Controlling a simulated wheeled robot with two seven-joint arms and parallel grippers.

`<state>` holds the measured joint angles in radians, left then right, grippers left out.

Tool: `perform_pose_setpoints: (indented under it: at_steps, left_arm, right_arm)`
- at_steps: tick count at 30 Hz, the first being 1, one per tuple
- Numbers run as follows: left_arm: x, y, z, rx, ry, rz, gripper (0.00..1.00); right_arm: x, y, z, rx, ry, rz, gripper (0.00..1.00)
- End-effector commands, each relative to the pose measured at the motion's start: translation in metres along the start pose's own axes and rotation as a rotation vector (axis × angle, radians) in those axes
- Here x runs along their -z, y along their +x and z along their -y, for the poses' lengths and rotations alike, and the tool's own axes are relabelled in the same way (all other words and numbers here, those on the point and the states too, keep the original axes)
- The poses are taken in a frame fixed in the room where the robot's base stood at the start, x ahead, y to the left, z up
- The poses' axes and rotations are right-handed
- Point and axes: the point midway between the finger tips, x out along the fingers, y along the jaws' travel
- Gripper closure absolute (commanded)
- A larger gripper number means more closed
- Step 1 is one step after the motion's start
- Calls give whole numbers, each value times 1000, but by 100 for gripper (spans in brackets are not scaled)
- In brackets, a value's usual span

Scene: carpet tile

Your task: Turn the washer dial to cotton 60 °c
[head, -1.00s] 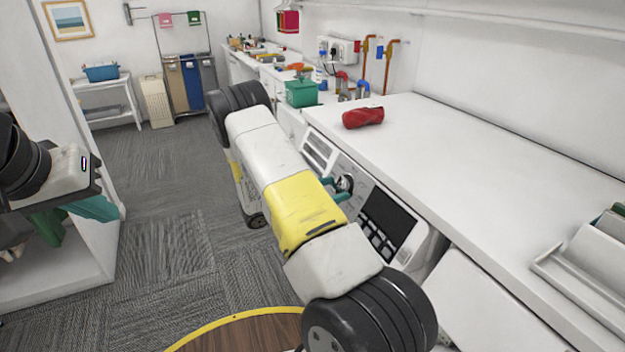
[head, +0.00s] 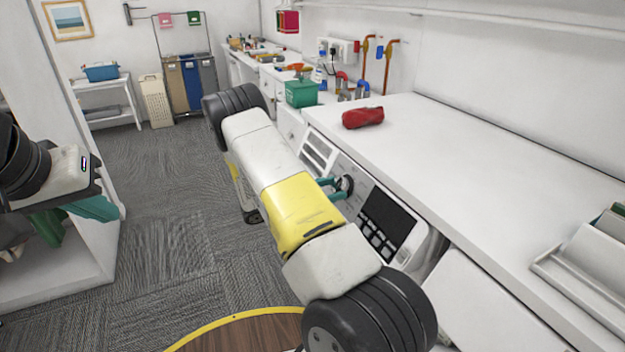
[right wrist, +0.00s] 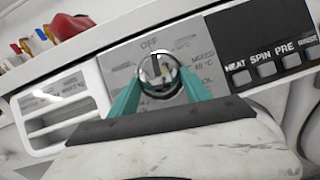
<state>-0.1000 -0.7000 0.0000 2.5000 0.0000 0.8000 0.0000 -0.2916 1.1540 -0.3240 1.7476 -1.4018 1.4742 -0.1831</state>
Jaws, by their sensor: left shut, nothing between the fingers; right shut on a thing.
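The washer dial (right wrist: 160,72) is a round metallic knob on the washer's grey control panel (right wrist: 203,45), with OFF lettered above it and a MIXED 40 °C-like label at its right, partly too small to read. It also shows in the head view (head: 346,184). My right gripper (right wrist: 158,88) is shut on the dial, one teal finger on each side; in the head view its fingers (head: 333,188) reach the panel. The cotton 60 °C mark cannot be made out. My left gripper (head: 75,215) is shut and empty at the far left, away from the washer.
Right of the dial is a dark display (right wrist: 265,42) with buttons marked HEAT, SPIN and PRE. A detergent drawer (right wrist: 58,112) is on its left. A red bundle (head: 362,117) lies on the white countertop (head: 460,150) above. Carpet floor is open at left.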

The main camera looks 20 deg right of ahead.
Motion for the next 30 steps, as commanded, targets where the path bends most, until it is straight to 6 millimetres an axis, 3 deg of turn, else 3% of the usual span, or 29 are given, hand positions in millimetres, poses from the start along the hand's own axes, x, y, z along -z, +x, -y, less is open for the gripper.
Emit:
perform_pose_setpoints:
  at_steps: [18,30]
  left_arm:
    - [0,0,0,0,0,0,100]
    - [0,0,0,0,0,0,100]
  right_arm:
    - [-2,0,-9,220,437,0,84]
    - [-3,1,-10,289,569,-1,84]
